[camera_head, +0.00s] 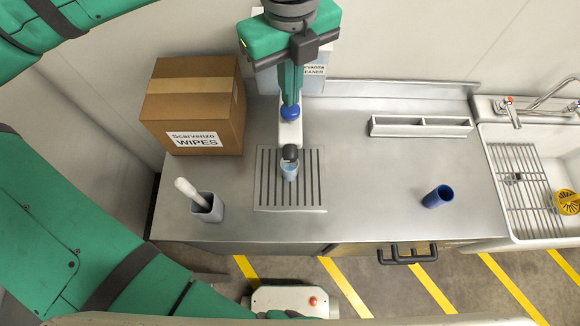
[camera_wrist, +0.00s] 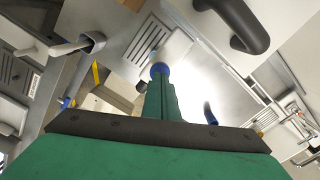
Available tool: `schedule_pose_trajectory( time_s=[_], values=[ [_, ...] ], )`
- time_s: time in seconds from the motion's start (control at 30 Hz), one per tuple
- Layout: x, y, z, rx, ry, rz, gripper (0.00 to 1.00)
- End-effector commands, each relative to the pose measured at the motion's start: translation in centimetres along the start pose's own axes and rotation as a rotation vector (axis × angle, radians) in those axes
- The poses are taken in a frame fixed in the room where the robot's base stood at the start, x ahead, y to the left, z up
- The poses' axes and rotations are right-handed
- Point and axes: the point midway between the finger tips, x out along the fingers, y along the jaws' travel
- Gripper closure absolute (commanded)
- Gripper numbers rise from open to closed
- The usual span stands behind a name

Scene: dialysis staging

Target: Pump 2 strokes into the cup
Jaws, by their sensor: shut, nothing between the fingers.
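A white pump dispenser (camera_head: 290,133) stands at the back of the counter, with a round blue pump top (camera_head: 290,113) and a dark spout (camera_head: 290,153) at its front. A light blue cup (camera_head: 289,173) is under the spout on the slatted drip tray (camera_head: 264,195); the spout partly hides its mouth. My gripper (camera_head: 291,102) is shut and empty, pointing down right over the blue top. In the wrist view, the shut green fingertips (camera_wrist: 161,78) meet the blue top (camera_wrist: 160,68) in the picture. I cannot tell whether they touch or press it.
A cardboard wipes box (camera_head: 195,105) stands left of the dispenser. A grey holder (camera_head: 208,209) with a white-handled tool is at front left. A dark blue cup (camera_head: 438,196) and a divided white tray (camera_head: 420,126) are to the right, before the sink (camera_head: 487,150). The counter between is clear.

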Motion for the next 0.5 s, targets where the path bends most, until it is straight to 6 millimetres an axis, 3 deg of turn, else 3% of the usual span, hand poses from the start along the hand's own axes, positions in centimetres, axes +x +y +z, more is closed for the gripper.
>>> schedule_pose_trajectory(
  time_s=[0.5],
  values=[
    [-4.5, 0.0, 0.1, -0.001, -0.002, 0.000, 1.00]
  ],
)
